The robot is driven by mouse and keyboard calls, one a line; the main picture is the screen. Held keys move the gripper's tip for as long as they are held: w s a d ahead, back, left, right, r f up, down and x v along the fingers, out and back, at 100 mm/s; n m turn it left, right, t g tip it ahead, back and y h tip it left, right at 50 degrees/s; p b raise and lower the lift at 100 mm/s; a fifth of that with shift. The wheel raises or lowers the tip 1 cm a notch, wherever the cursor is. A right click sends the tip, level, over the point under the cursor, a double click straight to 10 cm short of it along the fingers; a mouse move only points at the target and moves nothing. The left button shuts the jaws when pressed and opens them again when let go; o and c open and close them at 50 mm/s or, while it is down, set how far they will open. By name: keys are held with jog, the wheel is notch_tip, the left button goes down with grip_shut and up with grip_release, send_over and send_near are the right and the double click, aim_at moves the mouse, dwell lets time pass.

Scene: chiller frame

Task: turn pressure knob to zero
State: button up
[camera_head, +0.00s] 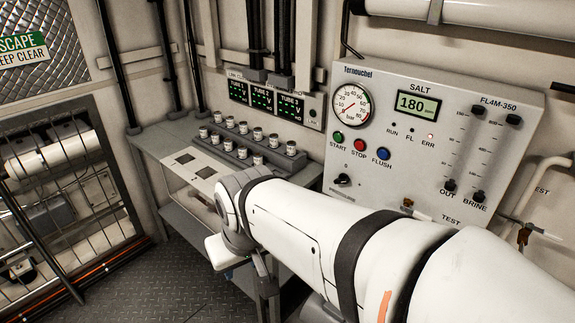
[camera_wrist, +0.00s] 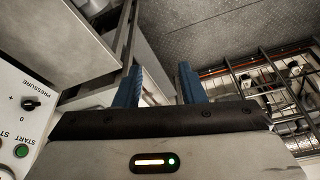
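The pressure knob (camera_wrist: 30,104) is small and black, on the white panel at the left edge of the wrist view, under an upside-down PRESSURE label. "0" and "+" marks sit beside it. In the head view the knob (camera_head: 343,180) is at the panel's lower left; its exact pointer angle is too small to tell. My gripper (camera_wrist: 160,76) shows two blue fingers spread apart with nothing between them. It is away from the knob, touching nothing visible. In the head view my arm hides most of the gripper.
A bench (camera_head: 160,140) with several small jars stands left. A wire rack (camera_head: 75,190) is far left.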

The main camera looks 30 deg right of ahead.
jog(key=w+d+f+m+t+b, duration=0.1)
jog(key=w+d+m+t, duration=0.15)
jog(key=w, duration=0.45)
jog(key=w+d+f+m+t+h+b, duration=0.1)
jog(key=w+d+f+m, duration=0.15)
jog(key=w, duration=0.45)
jog(key=w+d+m+t, duration=0.2)
jog(key=w+m, duration=0.2)
jog(key=w, duration=0.3)
jog(key=w+d+f+m+t+h+b, duration=0.1)
jog(key=w+d+f+m+h, duration=0.25)
jog(key=d, duration=0.35)
jog(key=w+d+f+m+t+h+b, duration=0.1)
jog(key=w+d+f+m+h, duration=0.1)
jog(key=w+d+m+h, duration=0.3)
jog(key=m+g+h+b, duration=0.1)
jog(key=m+g+h, duration=0.2)
jog(key=m+h, duration=0.15)
send_near(340, 182)
jog(key=w+a, duration=0.5)
jog(key=w, duration=0.2)
jog(key=d+m+g+h, duration=0.1)
jog(key=d, duration=0.3)
jog(key=s+d+f+m+g+h+p, duration=0.1)
jog(key=d, duration=0.3)
jog(key=s+d+f+m+g+h, duration=0.1)
jog(key=d+m, duration=0.1)
jog(key=d, duration=0.2)
jog(key=shift+s, duration=0.2)
jog(key=shift+c, duration=0.5)
